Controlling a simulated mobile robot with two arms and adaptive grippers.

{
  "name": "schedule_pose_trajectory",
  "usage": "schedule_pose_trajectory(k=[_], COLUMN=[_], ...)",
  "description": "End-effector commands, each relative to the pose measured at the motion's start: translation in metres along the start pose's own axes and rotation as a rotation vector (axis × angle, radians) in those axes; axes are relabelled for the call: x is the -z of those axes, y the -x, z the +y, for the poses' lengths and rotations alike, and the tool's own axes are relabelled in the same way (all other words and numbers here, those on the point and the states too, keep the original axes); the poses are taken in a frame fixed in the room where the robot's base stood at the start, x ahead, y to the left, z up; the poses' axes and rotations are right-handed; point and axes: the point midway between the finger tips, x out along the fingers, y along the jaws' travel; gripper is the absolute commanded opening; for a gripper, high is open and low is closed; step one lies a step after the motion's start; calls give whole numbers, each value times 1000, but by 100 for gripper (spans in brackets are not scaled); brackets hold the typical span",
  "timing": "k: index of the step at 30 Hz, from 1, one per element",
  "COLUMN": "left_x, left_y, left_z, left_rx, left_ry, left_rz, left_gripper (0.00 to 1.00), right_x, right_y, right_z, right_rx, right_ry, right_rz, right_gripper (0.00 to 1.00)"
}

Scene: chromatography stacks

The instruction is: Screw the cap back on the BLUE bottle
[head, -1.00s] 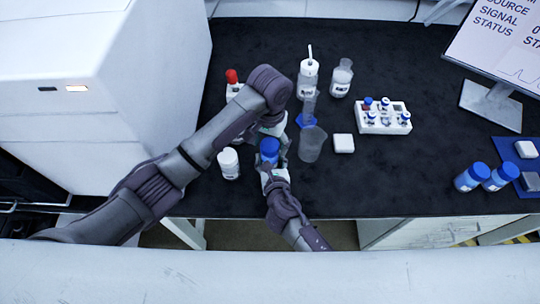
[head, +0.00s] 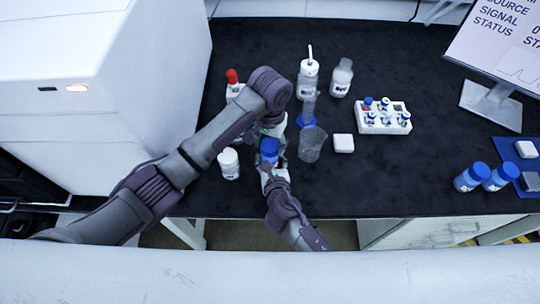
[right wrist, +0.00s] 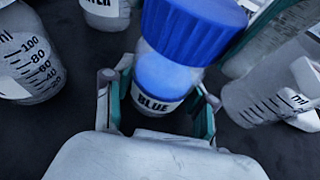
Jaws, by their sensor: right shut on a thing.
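The BLUE bottle, with its label (right wrist: 153,103) facing my right wrist camera, stands between the fingers of my right gripper (right wrist: 158,112), which is shut on it. A ribbed blue cap (right wrist: 192,30) is at the top of the bottle; whether it is seated on the thread cannot be told. The cap also shows in the head view (head: 269,147), between my two hands. My left gripper (head: 274,128) is just behind the cap in the head view. Its fingers are mostly hidden by its own arm, so its opening cannot be told.
A clear beaker (head: 311,145) stands close on the right, with a white-capped bottle (head: 229,163) on the left. A blue-based cylinder (head: 307,108) and a wash bottle (head: 307,80) stand behind. A vial rack (head: 383,124) and two blue-capped bottles (head: 470,178) are farther right.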

Motion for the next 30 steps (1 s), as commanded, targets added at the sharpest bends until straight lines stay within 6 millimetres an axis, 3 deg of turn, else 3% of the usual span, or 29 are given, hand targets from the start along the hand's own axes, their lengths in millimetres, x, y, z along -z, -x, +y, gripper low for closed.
schedule_pose_trajectory(k=[1, 3, 4, 14, 24, 30], left_x=[0, 0, 0, 0, 1, 0], left_y=[0, 0, 0, 3, 55, 73], left_z=[0, 0, 0, 0, 0, 0], left_rx=[0, 0, 0, 0, -1, -1], left_ry=[0, 0, 0, 0, 0, -1], left_rz=[1, 0, 0, 2, 5, 1], left_gripper=[69, 81, 82, 82, 82, 82], right_x=[1, 1, 1, 0, 1, 0], right_y=[0, 0, 0, 0, 0, 0], right_z=[0, 0, 0, 0, 0, 0], right_rx=[0, 0, 0, 0, 0, 1], right_ry=[1, 1, 1, 0, 0, 1], right_rz=[1, 1, 1, 1, 1, 1], right_gripper=[0, 0, 0, 0, 0, 0])
